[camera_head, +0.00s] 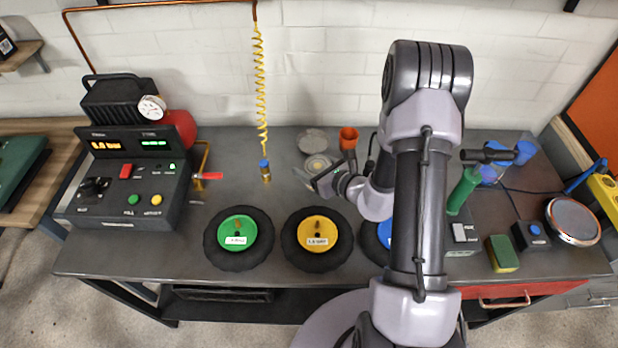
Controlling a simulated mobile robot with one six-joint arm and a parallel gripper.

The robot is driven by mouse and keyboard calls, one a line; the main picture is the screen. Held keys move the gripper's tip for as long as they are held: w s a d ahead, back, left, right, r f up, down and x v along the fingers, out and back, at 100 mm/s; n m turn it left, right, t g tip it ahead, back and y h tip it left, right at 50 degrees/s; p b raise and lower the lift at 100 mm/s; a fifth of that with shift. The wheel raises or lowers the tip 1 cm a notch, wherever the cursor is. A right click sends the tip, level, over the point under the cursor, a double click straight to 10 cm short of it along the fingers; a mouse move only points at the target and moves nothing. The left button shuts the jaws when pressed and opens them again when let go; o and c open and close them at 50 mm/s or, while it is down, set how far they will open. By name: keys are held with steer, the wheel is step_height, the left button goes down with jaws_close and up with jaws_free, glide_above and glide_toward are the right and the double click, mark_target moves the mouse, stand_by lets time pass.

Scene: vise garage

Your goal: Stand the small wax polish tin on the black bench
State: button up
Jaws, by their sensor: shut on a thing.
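My gripper (314,177) is low over the middle of the black bench (180,250), behind the yellow-hubbed wheel. It is shut on a small round pale tin (318,164), which looks like the wax polish tin. My fingers and wrist hide part of it. I cannot tell whether its underside touches the bench. A second round, pale grey disc or tin (312,140) lies just behind it, near the wall.
An orange cup (348,138) stands close behind my gripper. Wheels with green (238,231) and yellow (317,231) hubs lie in front. A yellow coiled hose (262,90) hangs to the left, beside the inflator console (130,180). A sponge (502,253) lies right.

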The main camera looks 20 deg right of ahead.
steer(key=shift+f+b, duration=0.55)
steer(key=shift+f, duration=1.05)
steer(key=shift+f, duration=0.25)
steer(key=o, duration=1.9)
steer(key=shift+r, duration=0.1)
